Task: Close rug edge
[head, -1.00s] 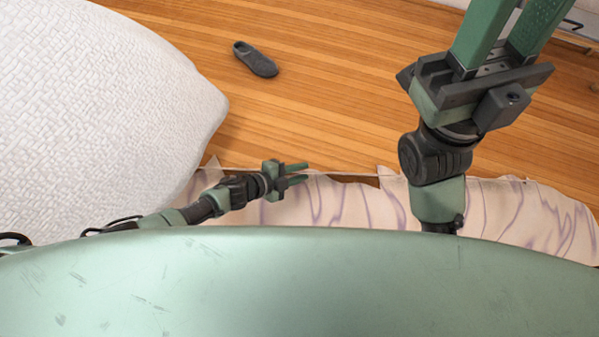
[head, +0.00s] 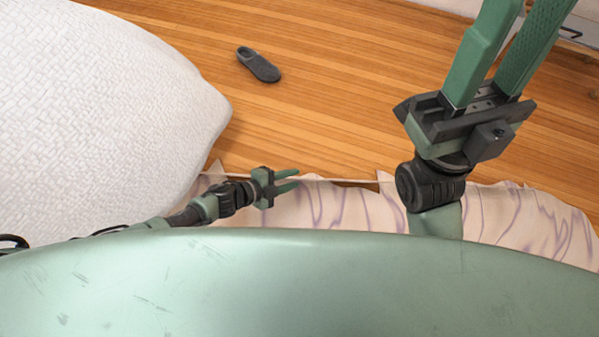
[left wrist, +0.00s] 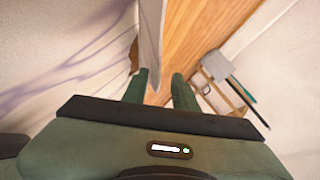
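The rug (head: 530,215) is pale with purple veins and lies along the near side of the wood floor in the head view. Its far edge is wavy and uneven, with a thin pale strip and a dark gap near the middle. My left gripper (head: 297,178) is open and empty over this edge. In the left wrist view its fingers (left wrist: 160,88) are apart, with veined rug material (left wrist: 60,70) to the left and a pale upright strip ahead. My right gripper (head: 508,55) is raised at the upper right, fingers apart; its tips run out of the frame.
A white quilted bed-like surface (head: 95,110) fills the left. A dark slipper (head: 258,65) lies on the open wood floor (head: 340,95). The left wrist view shows a small rack with a grey box (left wrist: 217,65) at right. My body hides the near rug.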

